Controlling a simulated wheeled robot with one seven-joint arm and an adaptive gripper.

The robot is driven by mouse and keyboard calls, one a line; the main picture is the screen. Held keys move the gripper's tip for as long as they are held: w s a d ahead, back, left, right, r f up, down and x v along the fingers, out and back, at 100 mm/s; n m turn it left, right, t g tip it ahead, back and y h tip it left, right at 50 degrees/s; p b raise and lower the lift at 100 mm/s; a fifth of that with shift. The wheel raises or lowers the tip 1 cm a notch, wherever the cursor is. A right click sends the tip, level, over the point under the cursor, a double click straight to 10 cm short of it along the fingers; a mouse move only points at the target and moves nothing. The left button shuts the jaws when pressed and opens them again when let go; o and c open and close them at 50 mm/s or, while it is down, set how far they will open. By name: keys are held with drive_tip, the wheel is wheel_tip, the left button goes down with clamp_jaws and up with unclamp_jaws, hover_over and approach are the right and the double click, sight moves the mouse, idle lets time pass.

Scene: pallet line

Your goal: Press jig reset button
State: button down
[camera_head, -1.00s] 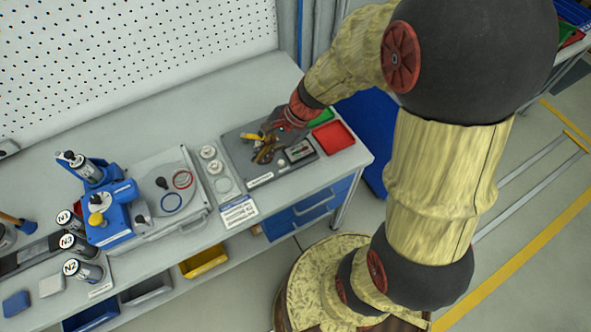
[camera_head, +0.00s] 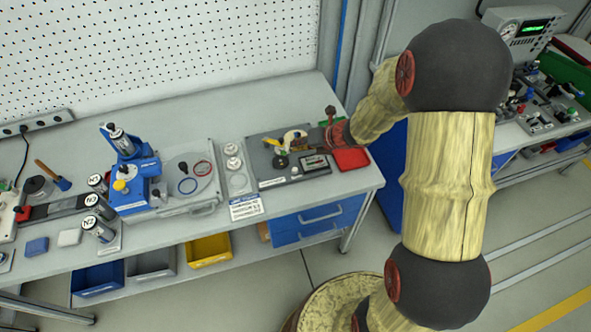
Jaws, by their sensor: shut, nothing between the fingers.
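A blue fixture (camera_head: 135,195), possibly the jig, stands on the bench with a yellow knob (camera_head: 121,185) on its front left. A grey board (camera_head: 270,182) with small dark, white and yellow parts and a small panel (camera_head: 314,163) lies at the bench's right end. I cannot make out a marked reset button. My gripper (camera_head: 308,142) is small in view at the end of the red wrist, over the right part of the board and well right of the blue fixture. It is shut and empty. Its fingertips are hard to separate from the parts behind them.
A red tray (camera_head: 351,159) sits beside the board. Between fixture and board lie a disc plate (camera_head: 205,178) with rings and a strip of round white parts (camera_head: 232,163). Labelled cylinders (camera_head: 98,229) stand at left. A pegboard (camera_head: 160,60) rises behind the bench (camera_head: 290,96).

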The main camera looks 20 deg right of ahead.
sight(297, 168)
wheel_tip(297, 168, down, 9)
drive_tip(key=b, duration=0.8)
drive_tip(key=shift+r, duration=0.1)
idle(1.4)
drive_tip(key=shift+f+b, duration=0.3)
drive_tip(key=shift+f, duration=0.15)
drive_tip(key=shift+f+b, duration=0.4)
drive_tip(key=shift+f, duration=0.15)
idle(0.8)
drive_tip(key=shift+r, duration=0.1)
drive_tip(key=shift+a+r+p, duration=0.1)
drive_tip(key=shift+r+p, duration=0.8)
drive_tip(key=shift+p, duration=0.05)
